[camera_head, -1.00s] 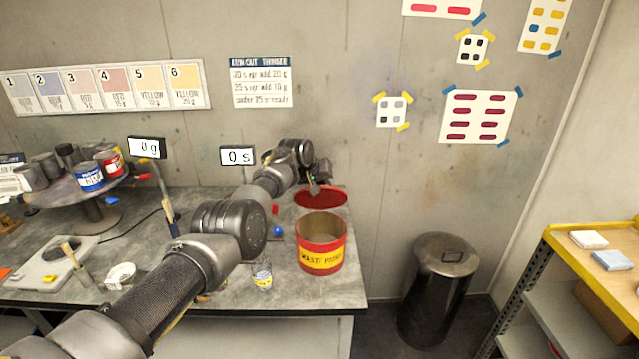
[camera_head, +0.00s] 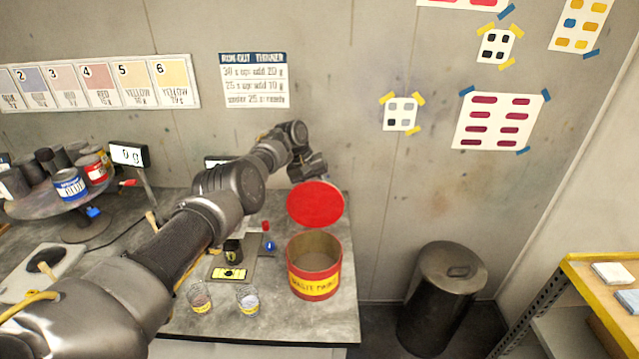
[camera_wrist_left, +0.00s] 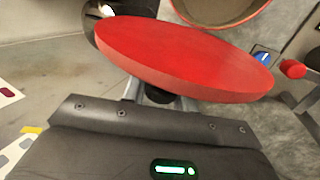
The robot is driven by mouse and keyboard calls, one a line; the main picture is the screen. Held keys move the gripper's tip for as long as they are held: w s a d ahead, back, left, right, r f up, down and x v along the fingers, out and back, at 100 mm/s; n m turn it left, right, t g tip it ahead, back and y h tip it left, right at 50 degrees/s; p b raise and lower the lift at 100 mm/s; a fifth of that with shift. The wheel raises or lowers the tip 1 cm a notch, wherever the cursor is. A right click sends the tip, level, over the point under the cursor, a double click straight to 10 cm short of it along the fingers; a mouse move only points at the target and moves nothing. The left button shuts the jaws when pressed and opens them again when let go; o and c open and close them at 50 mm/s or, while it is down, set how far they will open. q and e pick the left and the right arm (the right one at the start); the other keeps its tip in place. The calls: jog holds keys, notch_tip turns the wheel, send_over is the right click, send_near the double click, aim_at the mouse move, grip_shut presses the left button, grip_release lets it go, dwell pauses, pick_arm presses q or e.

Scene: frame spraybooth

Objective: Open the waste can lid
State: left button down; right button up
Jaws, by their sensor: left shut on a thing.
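The red waste can (camera_head: 314,272) with a yellow "WASTE PAINT" label stands on the bench's right part, its mouth uncovered. Its red round lid (camera_head: 316,204) is tilted steeply up behind the mouth, one face toward the head camera. The lid also fills the upper middle of the left wrist view (camera_wrist_left: 185,58), with part of the can's rim beyond it. My left gripper (camera_wrist_left: 160,94) is shut at the lid's far side, with a small dark part between its fingers. In the head view the lid hides the fingertips. My right gripper is not in view.
Two small clear cups (camera_head: 247,298) and a yellow-labelled scale (camera_head: 229,273) stand left of the can. A dark metal bin (camera_head: 440,300) with its lid on stands on the floor at right. A yellow-edged shelf (camera_head: 590,285) is beyond it. Paint tins (camera_head: 70,184) stand at left.

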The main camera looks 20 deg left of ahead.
pick_arm(q)
jog(key=shift+s+d+f, duration=0.1)
jog(key=shift+f, duration=0.15)
jog(key=c, duration=1.1)
grip_release()
jog(key=shift+r, duration=0.1)
jog(key=shift+r, duration=0.2)
jog(key=b+v, duration=0.1)
jog(key=v, duration=0.9)
jog(key=shift+r+b, duration=0.2)
jog(key=shift+b, duration=0.2)
jog(key=shift+a, duration=0.25)
